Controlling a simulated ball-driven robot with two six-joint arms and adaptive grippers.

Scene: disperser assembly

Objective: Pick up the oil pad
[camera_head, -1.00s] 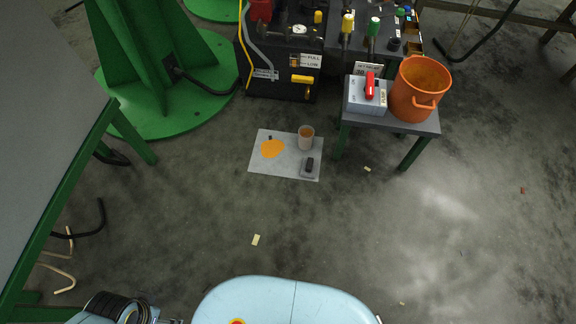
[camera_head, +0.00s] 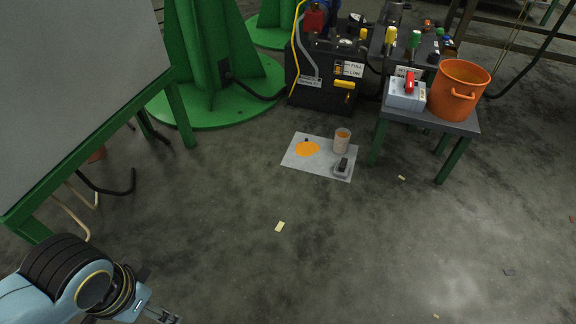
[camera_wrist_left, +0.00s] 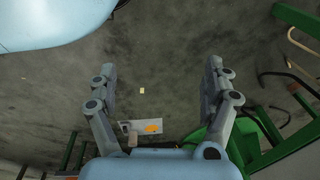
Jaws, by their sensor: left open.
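A pale grey-white sheet (camera_head: 298,163), which looks like the oil pad, lies flat on the floor in the middle of the head view. On it are an orange patch (camera_head: 307,148), a translucent cup (camera_head: 342,141) with orange contents and a small dark-topped block (camera_head: 342,166). The sheet (camera_wrist_left: 166,122) also shows small and far off in the left wrist view, below the fingertips. My left gripper (camera_wrist_left: 160,78) is open and empty, its fingers wide apart. In the head view it (camera_head: 165,317) is partly visible at the bottom left edge, well away from the sheet. My right gripper is not seen.
A small table (camera_head: 452,126) with an orange bucket (camera_head: 461,88) and a switch box (camera_head: 405,94) stands right of the sheet. A dark machine (camera_head: 318,95) and green column base (camera_head: 215,105) stand behind. A large green-legged table (camera_head: 75,90) is at left.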

